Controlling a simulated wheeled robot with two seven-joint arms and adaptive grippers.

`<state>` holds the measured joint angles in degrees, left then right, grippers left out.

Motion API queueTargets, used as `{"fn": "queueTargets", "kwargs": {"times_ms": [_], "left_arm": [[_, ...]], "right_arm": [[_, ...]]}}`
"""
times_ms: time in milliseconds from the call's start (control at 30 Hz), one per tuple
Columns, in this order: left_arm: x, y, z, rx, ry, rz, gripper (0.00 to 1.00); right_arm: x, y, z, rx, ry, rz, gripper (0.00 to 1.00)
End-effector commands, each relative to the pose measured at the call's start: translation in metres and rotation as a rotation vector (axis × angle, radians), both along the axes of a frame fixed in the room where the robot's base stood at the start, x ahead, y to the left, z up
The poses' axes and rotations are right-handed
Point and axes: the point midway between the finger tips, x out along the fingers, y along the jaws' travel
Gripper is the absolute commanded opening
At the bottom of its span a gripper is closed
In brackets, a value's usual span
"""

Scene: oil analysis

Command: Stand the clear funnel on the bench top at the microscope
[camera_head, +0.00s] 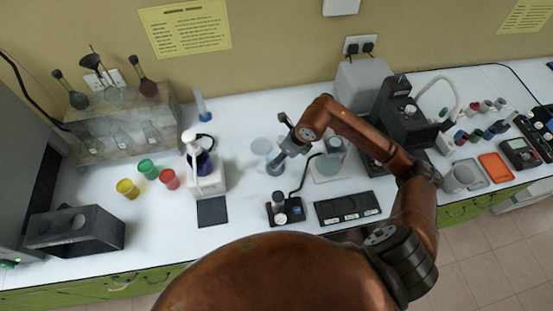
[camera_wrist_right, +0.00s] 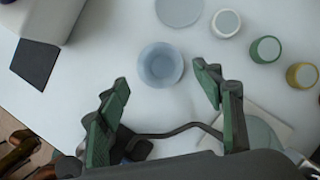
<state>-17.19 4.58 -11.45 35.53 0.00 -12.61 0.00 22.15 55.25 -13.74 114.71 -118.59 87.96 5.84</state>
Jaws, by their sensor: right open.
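A clear, bluish, round thing with a wide rim, which looks like the funnel (camera_wrist_right: 160,65), is on the white bench top in the right wrist view. It lies ahead of my right gripper (camera_wrist_right: 165,92), between the lines of its spread fingers. The gripper is open, with nothing visibly held. In the head view the funnel (camera_head: 275,167) shows partly beside the tips of my right gripper (camera_head: 279,160). Dark apparatus that may be the microscope (camera_head: 397,112) stands to the right, partly behind my right arm. My left gripper is out of view.
A pale disc (camera_head: 262,146) lies behind the funnel. A white dispenser (camera_head: 206,182) with a dark mat (camera_head: 212,211) stands left. Several capped jars, including a green one (camera_wrist_right: 266,48), stand right of the funnel in the wrist view. A black tray (camera_head: 347,208) lies near the front edge.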

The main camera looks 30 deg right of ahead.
Motion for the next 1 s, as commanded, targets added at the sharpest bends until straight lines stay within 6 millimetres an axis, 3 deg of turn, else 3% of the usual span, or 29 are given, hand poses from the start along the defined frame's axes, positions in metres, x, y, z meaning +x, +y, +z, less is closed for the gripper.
{"fn": "queueTargets", "kwargs": {"times_ms": [100, 300, 767, 1000], "left_arm": [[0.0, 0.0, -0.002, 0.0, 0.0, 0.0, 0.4], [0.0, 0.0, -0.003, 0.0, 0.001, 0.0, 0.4], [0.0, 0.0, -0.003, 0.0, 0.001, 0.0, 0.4], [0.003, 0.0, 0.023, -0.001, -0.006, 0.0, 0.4]], "right_arm": [[-0.008, -0.006, 0.022, -0.004, -0.002, 0.0, 0.61], [-0.017, -0.01, 0.047, -0.001, -0.001, 0.001, 0.61], [-0.019, -0.011, 0.054, 0.0, 0.001, 0.0, 0.61], [-0.02, -0.011, 0.083, 0.0, -0.006, 0.0, 0.61]]}}
